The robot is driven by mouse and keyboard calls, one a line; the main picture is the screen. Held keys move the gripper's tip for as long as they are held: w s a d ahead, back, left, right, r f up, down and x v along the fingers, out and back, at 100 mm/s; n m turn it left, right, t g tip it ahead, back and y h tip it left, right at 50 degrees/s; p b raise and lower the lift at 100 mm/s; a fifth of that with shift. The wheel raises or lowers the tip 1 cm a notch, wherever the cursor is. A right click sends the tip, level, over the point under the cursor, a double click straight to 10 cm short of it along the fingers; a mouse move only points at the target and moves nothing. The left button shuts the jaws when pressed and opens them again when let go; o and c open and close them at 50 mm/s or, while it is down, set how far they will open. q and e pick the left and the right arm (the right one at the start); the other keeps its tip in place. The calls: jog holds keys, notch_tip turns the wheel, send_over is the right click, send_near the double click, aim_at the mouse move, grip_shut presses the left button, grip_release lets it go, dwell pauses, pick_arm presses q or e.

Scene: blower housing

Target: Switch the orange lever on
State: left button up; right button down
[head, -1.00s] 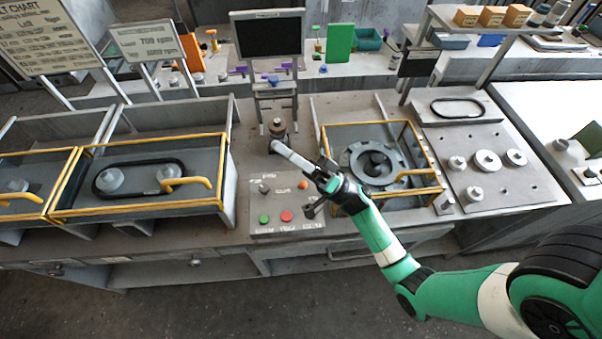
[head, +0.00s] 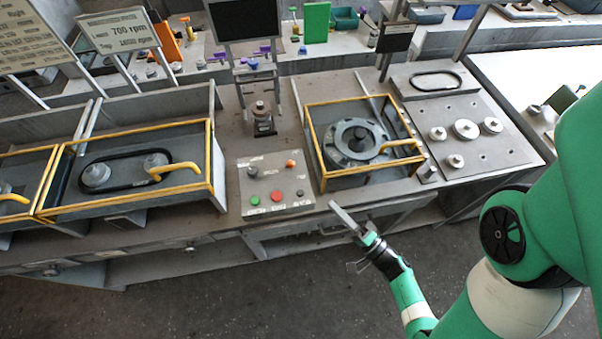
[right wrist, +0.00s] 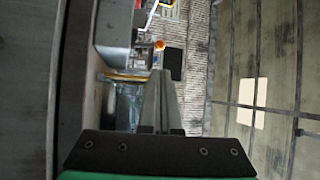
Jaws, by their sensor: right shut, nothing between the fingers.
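The orange lever (head: 290,163) is a small orange piece at the back right of the grey control panel (head: 264,184); its exact position is too small to read. The panel also has a green button (head: 254,200), a red button (head: 276,196) and a grey knob (head: 253,171). My right gripper (head: 338,212) is shut and empty, in front of the bench and to the right of the panel, apart from the lever. Its fingers show shut in the right wrist view (right wrist: 161,100). My left gripper is not in view.
A yellow-framed housing (head: 318,181) with a round flange stands right of the panel. Another yellow-framed bay (head: 130,208) with a belt on two pulleys lies to the left. A small motor-like part (head: 262,118) stands behind the panel. Open floor lies in front of the bench.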

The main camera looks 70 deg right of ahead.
jog(key=w, duration=0.1)
jog(key=b, duration=0.1)
send_near(290, 165)
jog(key=x, duration=0.4)
jog(key=f+x, duration=0.1)
jog(key=x, duration=0.1)
jog(key=shift+d, duration=0.4)
